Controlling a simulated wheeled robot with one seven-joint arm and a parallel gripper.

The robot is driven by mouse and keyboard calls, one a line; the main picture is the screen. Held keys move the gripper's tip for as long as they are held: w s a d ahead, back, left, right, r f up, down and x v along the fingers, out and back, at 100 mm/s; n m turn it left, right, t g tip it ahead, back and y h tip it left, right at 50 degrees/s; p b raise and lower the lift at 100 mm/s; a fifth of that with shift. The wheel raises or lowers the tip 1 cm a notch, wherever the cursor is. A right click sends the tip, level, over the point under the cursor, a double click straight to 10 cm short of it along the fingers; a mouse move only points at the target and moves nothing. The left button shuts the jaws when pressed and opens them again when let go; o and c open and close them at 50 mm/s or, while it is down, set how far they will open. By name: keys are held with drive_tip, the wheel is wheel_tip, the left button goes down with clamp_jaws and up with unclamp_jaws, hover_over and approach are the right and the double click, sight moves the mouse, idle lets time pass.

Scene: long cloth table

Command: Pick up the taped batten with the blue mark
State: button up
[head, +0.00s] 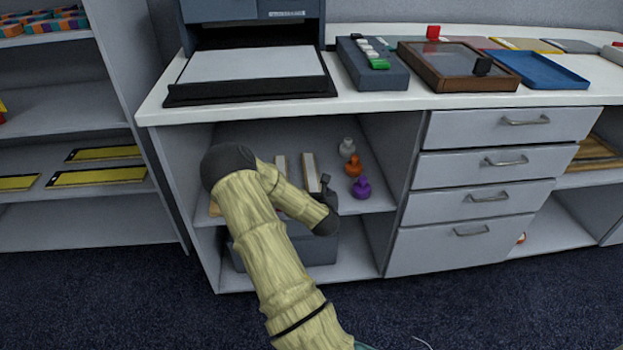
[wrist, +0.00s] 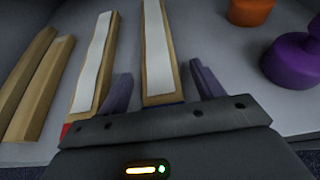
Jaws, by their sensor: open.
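A taped batten (wrist: 157,45), wood with a white strip along its top, lies on the shelf in the wrist view. A little blue shows at its near end, partly hidden by my gripper. My gripper (wrist: 160,72) is open, with one finger on each side of this batten; I cannot tell whether they touch it. A second taped batten (wrist: 93,62) lies to the left, outside the fingers, with red at its near end. In the head view the right-hand batten (head: 310,172) and the left-hand one (head: 281,166) show beyond my arm.
Plain wooden battens (wrist: 40,85) lie further left. A purple knobbed piece (wrist: 293,62) and an orange one (wrist: 250,10) stand to the right. The white countertop (head: 370,100) is above the shelf; a grey bin (head: 322,250) sits below.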

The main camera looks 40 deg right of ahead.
drive_tip(key=c, duration=1.1)
wheel_tip(320, 180, up, 10)
drive_tip(key=p, duration=0.4)
drive_tip(key=shift+c, duration=0.2)
